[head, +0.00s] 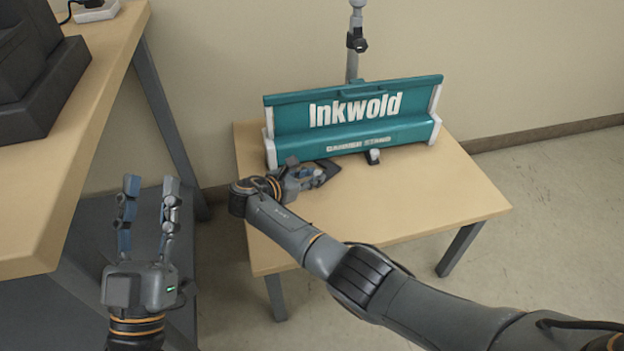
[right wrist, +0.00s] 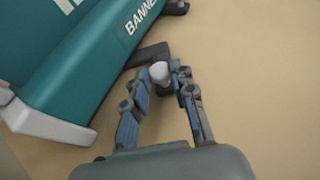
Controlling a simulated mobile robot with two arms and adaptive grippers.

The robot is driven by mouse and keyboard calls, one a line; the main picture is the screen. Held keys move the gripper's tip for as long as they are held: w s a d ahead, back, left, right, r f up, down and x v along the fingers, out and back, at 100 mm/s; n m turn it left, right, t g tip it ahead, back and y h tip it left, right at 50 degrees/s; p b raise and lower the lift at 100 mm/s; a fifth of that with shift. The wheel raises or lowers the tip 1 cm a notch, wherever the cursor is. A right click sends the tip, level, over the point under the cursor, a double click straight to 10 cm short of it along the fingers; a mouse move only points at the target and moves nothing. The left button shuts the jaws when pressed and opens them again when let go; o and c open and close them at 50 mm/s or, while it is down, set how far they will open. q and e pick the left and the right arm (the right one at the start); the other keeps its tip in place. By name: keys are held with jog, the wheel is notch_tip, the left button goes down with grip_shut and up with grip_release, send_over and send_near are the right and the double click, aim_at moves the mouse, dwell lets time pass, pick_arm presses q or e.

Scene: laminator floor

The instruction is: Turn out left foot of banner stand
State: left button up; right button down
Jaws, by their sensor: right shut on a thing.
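The teal banner stand (head: 290,117), lettered "Inkwold", stands on a small wooden table; its base also shows in the right wrist view (right wrist: 85,65). Its dark left foot (head: 330,168) sticks out from under the front of the base at an angle. In the right wrist view the foot (right wrist: 150,54) has a light grey knob (right wrist: 159,72) between my fingertips. My right gripper (head: 316,177) is shut on the left foot, low over the tabletop. The right foot (head: 373,156) juts out at the front. My left gripper (head: 151,186) is open and empty, left of the table.
The small wooden table (head: 430,205) is bare in front and to the right of the stand. A grey pole (head: 354,45) rises behind the stand. A larger table (head: 60,165) at the left carries a dark machine (head: 40,85). The wall is close behind.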

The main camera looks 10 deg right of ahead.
pick_arm(q)
jog(key=shift+s+a+r+t, duration=0.15)
jog(key=shift+s+r+t, duration=0.3)
jog(key=shift+r, duration=0.1)
jog(key=shift+s+a+r+t, duration=0.15)
jog(key=shift+s+r+t, duration=0.3)
jog(key=shift+r, duration=0.1)
pick_arm(e)
jog(key=shift+a+m+g, duration=0.2)
jog(key=shift+m+g, duration=0.1)
jog(key=c, duration=1.1)
grip_release()
jog(key=shift+w, duration=0.1)
pick_arm(q)
jog(key=shift+w, duration=0.1)
jog(key=shift+h, duration=0.4)
pick_arm(e)
notch_tip(320, 180, up, 10)
jog(key=shift+f, duration=0.1)
